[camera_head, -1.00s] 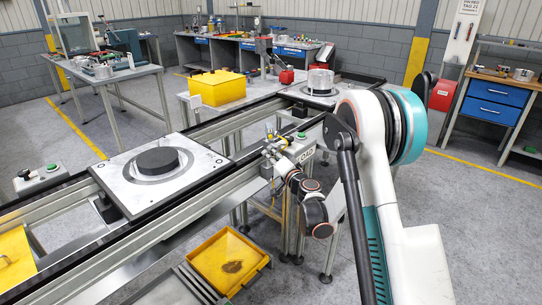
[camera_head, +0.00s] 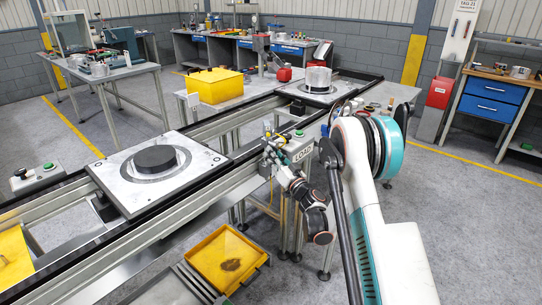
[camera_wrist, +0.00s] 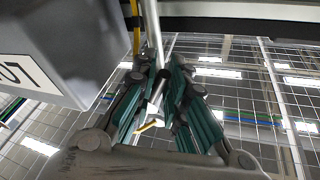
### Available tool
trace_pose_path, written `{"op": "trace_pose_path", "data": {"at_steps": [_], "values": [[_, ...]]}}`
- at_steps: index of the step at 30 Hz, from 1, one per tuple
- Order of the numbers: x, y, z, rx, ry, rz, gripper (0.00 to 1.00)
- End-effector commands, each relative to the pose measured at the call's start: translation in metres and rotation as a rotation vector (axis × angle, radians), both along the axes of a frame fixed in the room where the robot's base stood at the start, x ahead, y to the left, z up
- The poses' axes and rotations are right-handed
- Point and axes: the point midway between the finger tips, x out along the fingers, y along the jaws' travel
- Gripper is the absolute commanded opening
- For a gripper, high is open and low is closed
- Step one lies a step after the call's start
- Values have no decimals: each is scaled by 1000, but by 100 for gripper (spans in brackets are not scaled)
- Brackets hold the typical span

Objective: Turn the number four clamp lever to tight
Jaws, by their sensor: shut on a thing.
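My gripper (camera_head: 270,150) is at the conveyor's near side, left of the grey box marked LOAD (camera_head: 301,153). In the wrist view its teal-padded fingers (camera_wrist: 158,75) are shut around a thin metal rod, the clamp lever (camera_wrist: 151,30). The lever runs down from the top edge between the fingers, and a pale yellowish piece (camera_wrist: 150,126) shows below. No number four is legible in either view, and the lever's tight mark cannot be seen. In the head view my wrist and fingers largely hide the lever.
The grey box (camera_wrist: 55,50) stands close beside the fingers in the wrist view, with a green button (camera_head: 299,133) on top in the head view. A pallet (camera_head: 120,182) with a dark disc lies on the conveyor to the left. A yellow tray (camera_head: 213,277) is below.

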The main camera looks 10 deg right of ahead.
Motion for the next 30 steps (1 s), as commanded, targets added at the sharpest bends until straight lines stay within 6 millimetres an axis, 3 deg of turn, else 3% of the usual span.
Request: {"op": "trace_pose_path", "data": {"at_steps": [1,15,30], "values": [[5,-10,2,-18,-16,-15,0],[9,-17,2,-225,-166,-14,0],[11,-19,3,-287,-212,-12,0]]}}
